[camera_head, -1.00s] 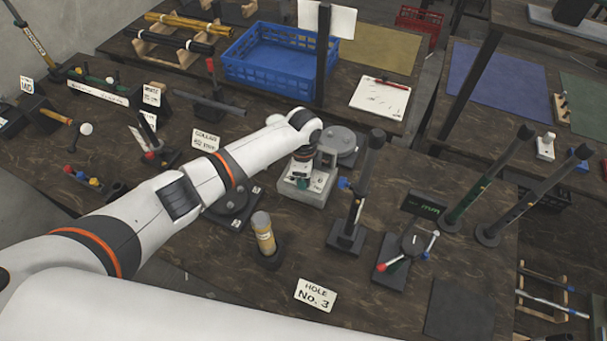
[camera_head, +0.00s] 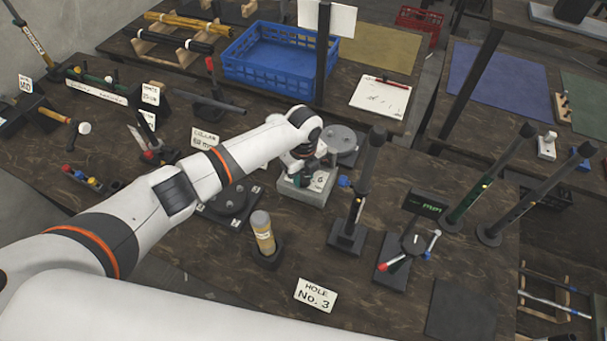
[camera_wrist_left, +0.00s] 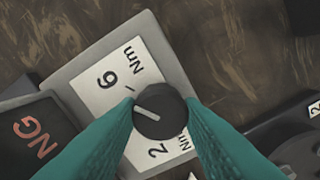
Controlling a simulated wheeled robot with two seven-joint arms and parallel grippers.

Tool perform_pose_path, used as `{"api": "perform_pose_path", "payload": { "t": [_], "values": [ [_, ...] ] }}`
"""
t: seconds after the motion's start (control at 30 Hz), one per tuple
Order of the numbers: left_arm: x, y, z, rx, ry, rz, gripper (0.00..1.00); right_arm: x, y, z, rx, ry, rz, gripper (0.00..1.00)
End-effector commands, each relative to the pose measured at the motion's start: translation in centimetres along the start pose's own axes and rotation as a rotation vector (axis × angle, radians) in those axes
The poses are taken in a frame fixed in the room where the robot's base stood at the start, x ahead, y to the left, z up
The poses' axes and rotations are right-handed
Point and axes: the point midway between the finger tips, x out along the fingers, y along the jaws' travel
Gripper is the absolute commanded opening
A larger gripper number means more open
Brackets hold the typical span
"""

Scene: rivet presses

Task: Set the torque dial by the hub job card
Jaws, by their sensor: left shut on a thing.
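The torque dial is a dark round knob (camera_wrist_left: 159,110) with a pale pointer line, on a grey box (camera_head: 296,189) with a white face (camera_wrist_left: 120,84). "6 Nm" and "2 Nm" are readable on that face; the rest is covered. My left gripper (camera_head: 305,175) is over the box in the head view. In the left wrist view, its teal fingers (camera_wrist_left: 160,118) are shut on the knob from both sides. The pointer line runs from the knob's middle toward its upper-left rim in that view. My right gripper is out of view.
A dark plate marked NG (camera_wrist_left: 38,132) lies beside the box. A round grey fixture (camera_head: 341,140) and a black post (camera_head: 358,195) stand close by. A marked white sheet (camera_head: 381,96) lies behind.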

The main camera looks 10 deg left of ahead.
Motion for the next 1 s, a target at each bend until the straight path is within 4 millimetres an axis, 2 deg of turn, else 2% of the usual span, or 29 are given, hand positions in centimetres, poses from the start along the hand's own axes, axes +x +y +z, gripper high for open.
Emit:
{"api": "perform_pose_path", "payload": {
  "t": [0.63, 0.67, 0.77, 0.8, 1.0],
  "values": [
    [-0.22, 0.15, -0.12, 0.050, 0.003, 0.004, 0.11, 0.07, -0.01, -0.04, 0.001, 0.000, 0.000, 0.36],
    [-0.23, 0.15, -0.12, 0.050, 0.003, 0.005, 0.37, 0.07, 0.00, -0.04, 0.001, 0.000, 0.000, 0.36],
    [-0.20, 0.13, -0.10, 0.050, 0.002, 0.004, 0.54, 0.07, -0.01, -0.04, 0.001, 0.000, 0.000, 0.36],
    [-0.17, 0.11, -0.09, 0.050, 0.002, 0.003, 0.56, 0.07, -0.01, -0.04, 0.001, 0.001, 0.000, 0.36],
    [-0.09, 0.06, -0.05, 0.049, 0.001, 0.002, 0.56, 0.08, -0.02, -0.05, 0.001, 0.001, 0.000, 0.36]
  ]
}}
